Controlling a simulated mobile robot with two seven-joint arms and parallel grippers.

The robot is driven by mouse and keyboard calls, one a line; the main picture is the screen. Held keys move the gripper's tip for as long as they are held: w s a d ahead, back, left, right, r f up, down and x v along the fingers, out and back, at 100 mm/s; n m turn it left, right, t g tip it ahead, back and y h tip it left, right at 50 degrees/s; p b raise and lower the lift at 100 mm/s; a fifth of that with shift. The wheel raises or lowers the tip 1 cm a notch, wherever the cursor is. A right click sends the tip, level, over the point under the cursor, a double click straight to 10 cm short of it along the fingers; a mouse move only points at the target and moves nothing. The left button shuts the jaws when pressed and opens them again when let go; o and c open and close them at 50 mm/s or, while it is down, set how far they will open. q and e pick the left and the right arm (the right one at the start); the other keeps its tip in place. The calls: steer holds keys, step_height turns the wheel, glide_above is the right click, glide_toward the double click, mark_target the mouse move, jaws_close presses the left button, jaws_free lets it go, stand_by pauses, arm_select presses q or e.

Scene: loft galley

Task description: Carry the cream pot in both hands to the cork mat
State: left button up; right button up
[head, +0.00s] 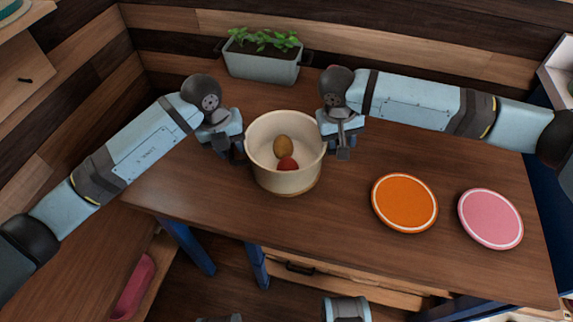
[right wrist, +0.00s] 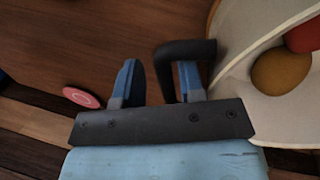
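The cream pot (head: 287,180) stands upright at the middle of the wooden table, with a brown potato-like item (head: 283,146) and a red item (head: 288,164) inside. My left gripper (head: 238,150) is at its left side; its fingers are too small and hidden to judge. My right gripper (head: 335,150) is at the right side. In the right wrist view its fingers (right wrist: 158,66) are apart, one on each side of the bar of the pot's dark handle (right wrist: 186,50), with a gap showing. A thin tan edge shows under the pot; I cannot tell whether it is the cork mat.
An orange round mat or plate (head: 404,203) and a pink one (head: 490,218) lie to the right. A grey planter (head: 262,64) with green plants stands at the back. The table (head: 225,205) is bare in front of the pot and between it and the orange round.

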arm_select(q)
steer(key=shift+d, duration=0.15)
arm_select(e)
steer(key=shift+a, duration=0.2)
arm_select(q)
steer(key=o, duration=0.6)
steer(key=shift+r, duration=0.1)
steer(key=shift+o, duration=0.3)
steer(key=shift+d, duration=0.15)
arm_select(e)
steer(key=shift+a, duration=0.15)
arm_select(q)
steer(key=shift+d+r, duration=0.1)
steer(key=shift+r, duration=0.05)
steer(key=shift+c, duration=0.9)
arm_select(e)
steer(key=shift+s+a+r, duration=0.1)
arm_select(q)
steer(key=shift+o, duration=1)
step_height(320, 180, up, 11)
steer(key=a, duration=0.2)
steer(key=shift+a, duration=0.3)
arm_select(e)
steer(key=shift+d, duration=0.2)
arm_select(q)
steer(key=shift+s+a+r, duration=0.1)
steer(key=shift+a+r, duration=0.1)
arm_select(e)
steer(key=shift+d, duration=0.1)
